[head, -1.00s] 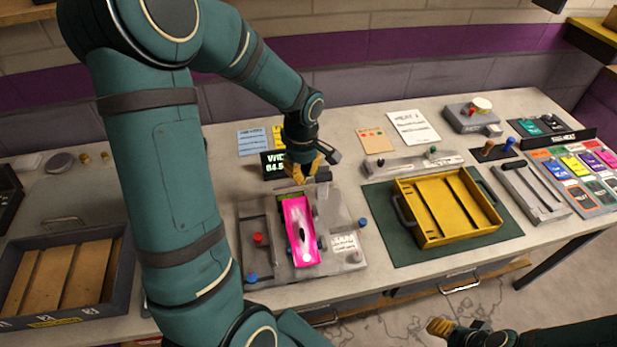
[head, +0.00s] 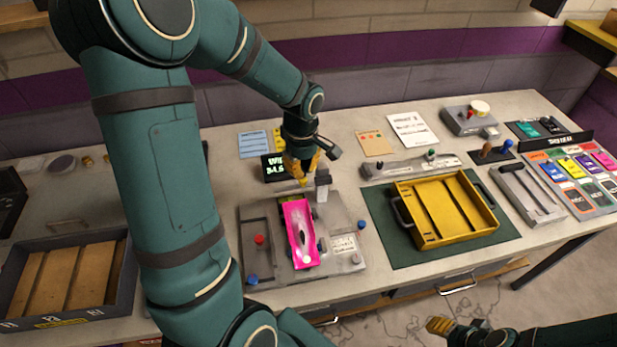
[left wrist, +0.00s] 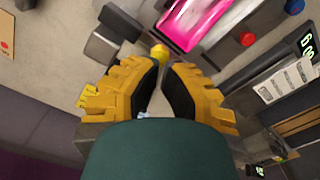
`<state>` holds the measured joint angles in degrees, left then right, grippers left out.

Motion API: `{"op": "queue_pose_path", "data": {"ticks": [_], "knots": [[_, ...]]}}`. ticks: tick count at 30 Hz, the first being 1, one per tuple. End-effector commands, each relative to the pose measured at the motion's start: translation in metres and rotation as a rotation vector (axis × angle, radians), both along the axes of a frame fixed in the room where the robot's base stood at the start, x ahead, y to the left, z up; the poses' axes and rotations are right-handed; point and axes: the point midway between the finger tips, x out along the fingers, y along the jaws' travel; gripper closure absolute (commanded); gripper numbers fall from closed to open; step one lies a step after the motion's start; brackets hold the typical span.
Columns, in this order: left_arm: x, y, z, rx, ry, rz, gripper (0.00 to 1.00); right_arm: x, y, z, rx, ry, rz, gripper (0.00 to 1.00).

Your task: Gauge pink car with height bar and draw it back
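The pink car (head: 303,243) lies lengthwise on the grey gauge fixture (head: 346,266); part of it shows in the left wrist view (left wrist: 190,24). A grey upright block (head: 322,184) stands at the fixture's back, behind the car; I cannot tell whether it carries the height bar. My left gripper (head: 303,181) points down at the car's far end. In the left wrist view its fingertips (left wrist: 166,65) are close together, with a yellow knob (left wrist: 160,54) right at them. Whether they grip it is unclear. My right gripper (head: 440,325) is low in the front, away from the bench.
A small display (head: 278,168) stands behind the fixture. Red (head: 259,239) and blue (head: 252,280) knobs stick up from the fixture. A yellow tray (head: 430,243) on a green mat is at right, a grey crate (head: 128,290) at left. Cards lie behind.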

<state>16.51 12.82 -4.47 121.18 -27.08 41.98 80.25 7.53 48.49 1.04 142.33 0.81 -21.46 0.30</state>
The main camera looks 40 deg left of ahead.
Motion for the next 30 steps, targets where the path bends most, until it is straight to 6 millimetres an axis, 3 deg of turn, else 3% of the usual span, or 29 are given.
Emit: {"op": "queue_pose_path", "data": {"ticks": [21, 30], "knots": [[0.0, 0.0, 0.053, 0.0, -0.001, -0.001, 1.0, 0.0, 0.0, 0.036, 0.0, 0.0, 0.0, 0.53], [0.0, 0.0, 0.053, 0.0, -0.001, 0.0, 1.0, 0.0, 0.0, 0.036, 0.0, 0.0, 0.0, 0.53]]}}
